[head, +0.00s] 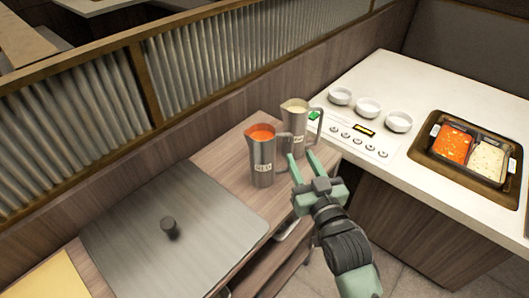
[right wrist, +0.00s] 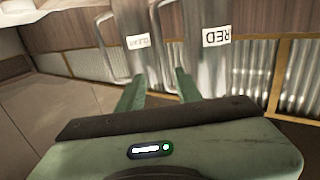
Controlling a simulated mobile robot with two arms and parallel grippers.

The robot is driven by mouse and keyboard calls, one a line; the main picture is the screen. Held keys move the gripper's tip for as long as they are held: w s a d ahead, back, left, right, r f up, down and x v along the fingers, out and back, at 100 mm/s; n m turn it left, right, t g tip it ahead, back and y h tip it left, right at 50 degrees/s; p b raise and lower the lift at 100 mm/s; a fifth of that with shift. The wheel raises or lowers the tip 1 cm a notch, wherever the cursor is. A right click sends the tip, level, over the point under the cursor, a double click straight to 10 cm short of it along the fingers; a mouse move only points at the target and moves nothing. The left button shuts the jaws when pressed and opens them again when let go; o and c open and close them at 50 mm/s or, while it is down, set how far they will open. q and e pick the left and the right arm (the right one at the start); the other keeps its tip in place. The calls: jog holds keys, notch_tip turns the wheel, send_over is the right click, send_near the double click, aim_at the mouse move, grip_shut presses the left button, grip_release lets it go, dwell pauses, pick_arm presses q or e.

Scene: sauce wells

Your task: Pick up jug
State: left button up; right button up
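A steel jug labelled RED (head: 262,165), filled with orange-red sauce, stands upright on the wooden counter. A second steel jug labelled CLEAR (head: 298,134), with pale cream liquid, stands just behind it to the right. My right gripper (head: 302,158) is open, its fingers pointing at the jugs from the near right side, close to the RED jug's handle. In the right wrist view the fingers (right wrist: 158,90) are apart; the RED jug (right wrist: 207,65) is on the right and the CLEAR jug (right wrist: 140,60) on the left, labels upside down. Contact with a handle cannot be told. My left gripper is not in view.
A metal lid (head: 130,235) with a knob covers the counter at left. A white counter (head: 400,80) at right holds a control panel, several white bowls (head: 367,107) and a sunken tray with red and cream sauces (head: 466,150). A corrugated partition (head: 200,70) runs behind the jugs.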

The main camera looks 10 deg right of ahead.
aim_at(292, 147)
jog(key=w, duration=0.1)
jog(key=w+p, duration=0.1)
jog(key=w, duration=0.1)
jog(key=shift+w+a+r, duration=0.1)
jog(key=shift+a, duration=0.3)
jog(key=shift+w+a+f, duration=0.1)
jog(key=shift+w+f, duration=0.05)
jog(key=shift+w, duration=0.55)
jog(key=shift+w+f, duration=0.1)
jog(key=shift+w, duration=0.6)
jog(key=c, duration=0.7)
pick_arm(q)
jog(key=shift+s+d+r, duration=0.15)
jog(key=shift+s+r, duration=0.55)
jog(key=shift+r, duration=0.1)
pick_arm(e)
grip_shut()
jog(key=shift+r, duration=0.2)
